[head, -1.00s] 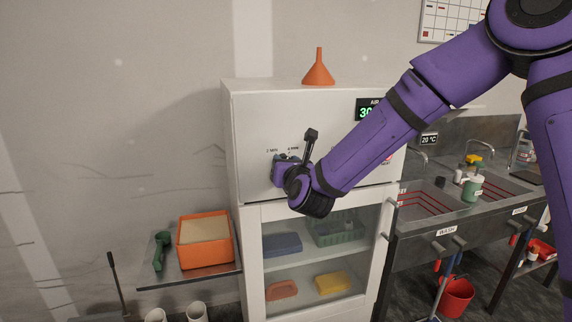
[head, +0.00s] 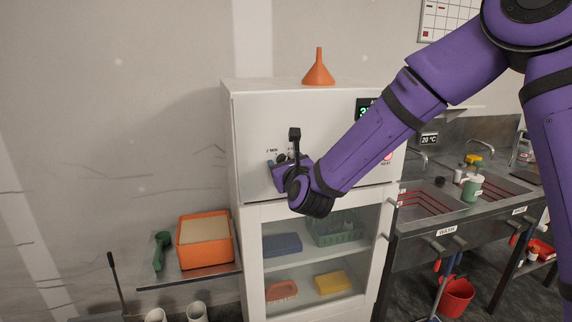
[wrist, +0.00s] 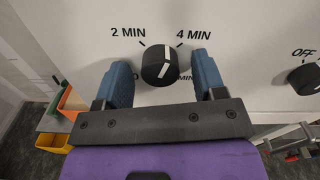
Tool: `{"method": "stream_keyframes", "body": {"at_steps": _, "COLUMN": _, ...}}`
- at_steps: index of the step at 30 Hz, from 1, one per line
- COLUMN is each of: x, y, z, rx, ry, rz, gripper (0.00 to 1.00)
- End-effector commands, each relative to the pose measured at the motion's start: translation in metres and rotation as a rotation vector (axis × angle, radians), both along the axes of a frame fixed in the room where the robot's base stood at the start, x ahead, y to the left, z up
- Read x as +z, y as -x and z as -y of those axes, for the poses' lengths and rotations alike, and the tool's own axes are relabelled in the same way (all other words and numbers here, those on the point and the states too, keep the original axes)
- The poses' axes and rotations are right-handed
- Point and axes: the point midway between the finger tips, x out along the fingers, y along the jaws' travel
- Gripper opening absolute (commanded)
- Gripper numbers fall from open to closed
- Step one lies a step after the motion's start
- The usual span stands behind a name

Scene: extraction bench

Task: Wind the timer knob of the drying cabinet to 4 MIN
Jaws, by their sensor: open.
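The timer knob (wrist: 157,66) is black with a white stripe, on the white front of the drying cabinet (head: 250,120). In the wrist view 2 MIN is printed at its upper left and 4 MIN at its upper right. The stripe shows on the right half of the knob; I cannot tell exactly which mark it points to. My gripper (wrist: 161,72) is open, its blue fingers on either side of the knob with a gap on both sides. In the head view my gripper (head: 277,170) is at the panel and partly covers the knob. Labels below the knob are partly hidden.
A second black knob (wrist: 304,78) marked OFF sits to the right on the panel. An orange funnel (head: 319,68) stands on the cabinet. An orange box (head: 206,255) and a green scoop (head: 161,250) are on a shelf at left. Sinks (head: 430,205) stand at right.

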Motion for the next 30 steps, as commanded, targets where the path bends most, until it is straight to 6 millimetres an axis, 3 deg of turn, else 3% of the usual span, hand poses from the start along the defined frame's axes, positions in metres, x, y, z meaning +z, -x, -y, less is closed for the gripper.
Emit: {"method": "stream_keyframes", "body": {"at_steps": 30, "x": 0.0001, "y": 0.0002, "z": -0.0005, "rx": 0.001, "ry": 0.855, "rz": 0.247, "gripper": 0.64}}
